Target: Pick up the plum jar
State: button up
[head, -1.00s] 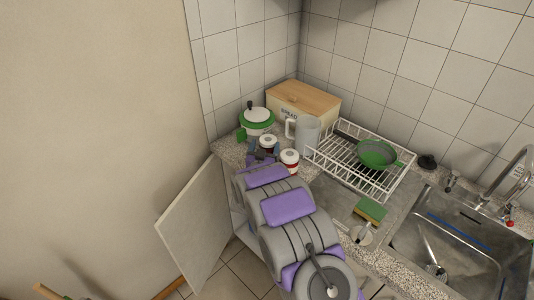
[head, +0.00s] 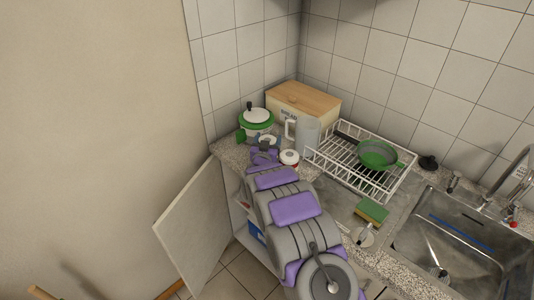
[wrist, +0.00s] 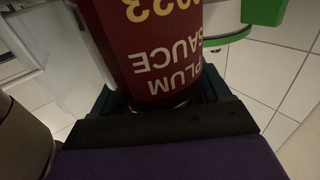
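The plum jar (wrist: 160,50) fills the upper middle of the wrist view, with a dark red label reading "PLUM SAUCE" upside down. My gripper (wrist: 160,98) is right at it, with dark finger edges on both sides of the jar. The fingers look open around it; whether they touch it is not clear. In the head view, a jar (head: 267,141) stands on the counter corner by the green pot, partly hidden by my gripper (head: 264,154).
A white-lidded green pot (head: 256,118) stands behind, and a second jar with a red band (head: 289,158) stands close on the right. An open cabinet door (head: 195,225) hangs below left.

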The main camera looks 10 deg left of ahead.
jog(key=c, duration=0.9)
jog(key=shift+a+r, duration=0.1)
